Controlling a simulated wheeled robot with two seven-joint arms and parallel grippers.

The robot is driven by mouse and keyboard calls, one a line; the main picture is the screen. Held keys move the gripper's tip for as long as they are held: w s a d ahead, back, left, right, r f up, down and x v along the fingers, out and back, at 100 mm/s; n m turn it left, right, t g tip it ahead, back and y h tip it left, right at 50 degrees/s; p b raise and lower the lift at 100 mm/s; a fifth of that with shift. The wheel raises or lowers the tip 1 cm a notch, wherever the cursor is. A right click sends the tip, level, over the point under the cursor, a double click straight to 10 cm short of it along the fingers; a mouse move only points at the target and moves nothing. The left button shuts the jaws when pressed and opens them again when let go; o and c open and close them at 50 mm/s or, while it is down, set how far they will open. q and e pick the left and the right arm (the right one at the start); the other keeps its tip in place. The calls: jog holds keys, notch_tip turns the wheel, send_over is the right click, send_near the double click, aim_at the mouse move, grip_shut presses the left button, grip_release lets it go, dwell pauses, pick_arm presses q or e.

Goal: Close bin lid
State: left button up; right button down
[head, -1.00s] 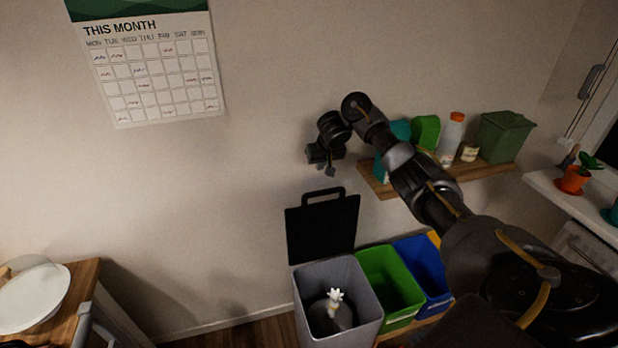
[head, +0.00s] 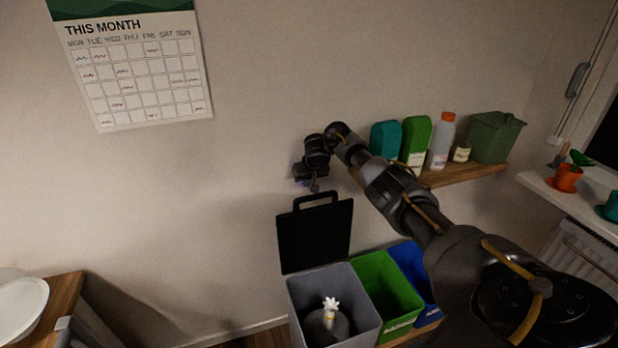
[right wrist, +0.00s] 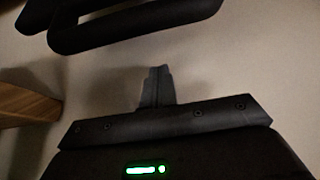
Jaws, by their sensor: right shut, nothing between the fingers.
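The black bin lid (head: 314,236) stands open and upright against the wall behind the grey bin (head: 368,318), with its loop handle on top. The grey bin is open at the top and holds a grey rounded object with a white top (head: 330,306). My right gripper (head: 315,187) points down just above the lid's handle, close to the wall; its fingers are shut and empty. In the right wrist view the shut fingers (right wrist: 157,87) show against the wall, and the dark handle (right wrist: 135,28) is apart from them. My left gripper is out of view.
A green bin (head: 385,283) and a blue bin (head: 418,268) stand right of the grey bin. A wooden shelf (head: 455,176) with boxes and bottles is behind my right arm. A wooden table (head: 62,300) stands at left.

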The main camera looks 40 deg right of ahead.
jog(key=shift+s+a+f+p, duration=0.1)
jog(key=shift+s+a+p, duration=0.2)
jog(key=shift+s, duration=0.3)
jog(key=shift+s+a+f+p, duration=0.15)
jog(key=shift+s+p, duration=0.2)
jog(key=shift+s, duration=0.3)
jog(key=shift+s+a+p, duration=0.25)
jog(key=shift+s+p, duration=0.1)
jog(key=shift+s, duration=0.25)
